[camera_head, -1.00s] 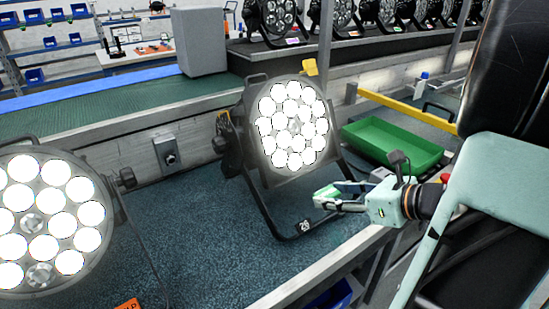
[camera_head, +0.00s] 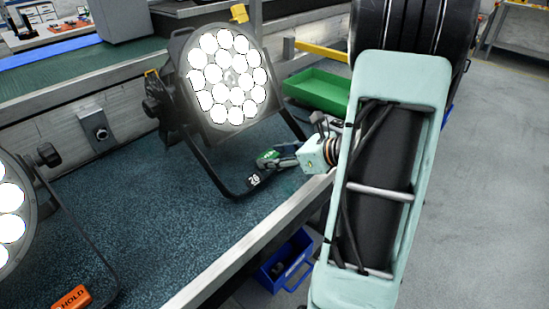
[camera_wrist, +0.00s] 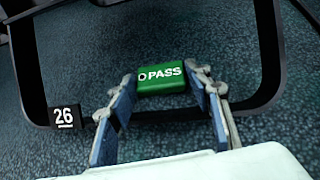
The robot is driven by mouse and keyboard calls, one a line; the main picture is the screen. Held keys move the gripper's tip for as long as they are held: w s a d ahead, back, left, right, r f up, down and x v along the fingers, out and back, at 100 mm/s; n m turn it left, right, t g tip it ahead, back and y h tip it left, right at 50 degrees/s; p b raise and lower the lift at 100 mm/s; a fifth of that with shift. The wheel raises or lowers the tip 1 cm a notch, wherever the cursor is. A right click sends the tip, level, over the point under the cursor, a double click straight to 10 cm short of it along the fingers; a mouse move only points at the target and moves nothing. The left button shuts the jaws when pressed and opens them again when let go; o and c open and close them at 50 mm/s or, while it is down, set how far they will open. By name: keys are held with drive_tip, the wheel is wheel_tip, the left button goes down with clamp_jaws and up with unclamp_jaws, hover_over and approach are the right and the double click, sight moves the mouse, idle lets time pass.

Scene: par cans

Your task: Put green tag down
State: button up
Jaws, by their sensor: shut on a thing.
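The green tag (camera_wrist: 162,78) carries the word PASS and sits between the fingertips of my gripper (camera_wrist: 160,90) in the wrist view. In the head view the green tag (camera_head: 267,156) is small at the tip of my gripper (camera_head: 275,160). My gripper is shut on it. The tag is over the dark blue bench mat (camera_head: 140,220), inside the black bracket of the lit par can (camera_head: 228,76). A black label reading 26 (camera_wrist: 64,116) is on the bracket, left of my gripper. I cannot tell whether the tag touches the mat.
An orange HOLD tag (camera_head: 72,298) lies on the mat near another lit par can (camera_head: 8,210) at the left. A green tray (camera_head: 318,90) is behind my gripper. A blue bin (camera_head: 285,262) hangs below the bench edge. The mat between the two cans is clear.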

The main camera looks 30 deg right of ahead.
drive_tip(key=shift+f, duration=0.2)
drive_tip(key=o, duration=0.9)
drive_tip(key=shift+r, duration=0.1)
drive_tip(key=shift+o, duration=0.2)
drive_tip(key=shift+r, duration=0.1)
drive_tip(key=shift+s+r, duration=0.15)
drive_tip(key=shift+r, duration=0.05)
drive_tip(key=p+v, duration=0.3)
drive_tip(key=v, duration=0.8)
drive_tip(key=shift+s+d+r, duration=0.1)
drive_tip(key=shift+s+d, duration=0.05)
drive_tip(key=shift+s, duration=0.15)
